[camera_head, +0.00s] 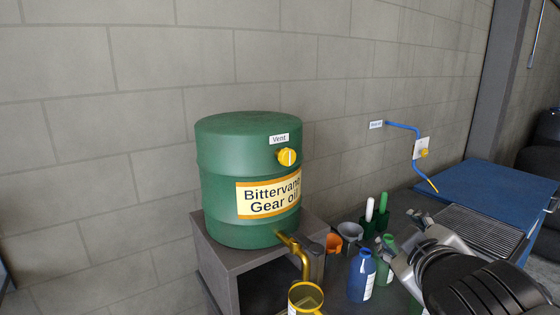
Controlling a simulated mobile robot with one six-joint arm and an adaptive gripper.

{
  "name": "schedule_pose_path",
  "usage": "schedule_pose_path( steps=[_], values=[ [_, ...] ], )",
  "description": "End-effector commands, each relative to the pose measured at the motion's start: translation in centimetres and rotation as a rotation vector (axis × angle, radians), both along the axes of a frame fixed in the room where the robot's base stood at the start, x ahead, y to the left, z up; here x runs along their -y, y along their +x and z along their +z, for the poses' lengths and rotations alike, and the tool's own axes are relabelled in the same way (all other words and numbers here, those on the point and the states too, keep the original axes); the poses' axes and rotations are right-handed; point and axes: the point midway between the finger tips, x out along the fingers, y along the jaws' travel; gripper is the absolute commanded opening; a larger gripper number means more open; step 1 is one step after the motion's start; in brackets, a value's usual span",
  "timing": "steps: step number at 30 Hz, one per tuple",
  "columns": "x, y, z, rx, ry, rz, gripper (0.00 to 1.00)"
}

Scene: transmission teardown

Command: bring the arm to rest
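My gripper (403,236) is at the lower right, on my black arm that reaches in from the right bottom corner. Its two metal fingers look spread apart, one toward the upper side and one toward the lower left. I see nothing clamped between them. A green bottle (388,244) shows just left of the fingers; I cannot tell whether they touch it.
A blue bottle (361,276), orange cup (333,243) and grey funnel (350,233) stand near my gripper. A blue bench (490,187) is behind.

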Motion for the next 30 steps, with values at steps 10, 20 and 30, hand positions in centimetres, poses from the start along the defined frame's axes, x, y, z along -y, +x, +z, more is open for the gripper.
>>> schedule_pose_path(
  steps=[10,20,30],
  values=[
    [-3.8,-13.5,-11.8,-0.470,0.513,-0.328,0.50],
    [-7.1,-19.1,-14.7,-0.671,0.666,-0.407,0.50],
    [-7.0,-19.1,-14.8,-0.671,0.664,-0.407,0.50]
  ],
)
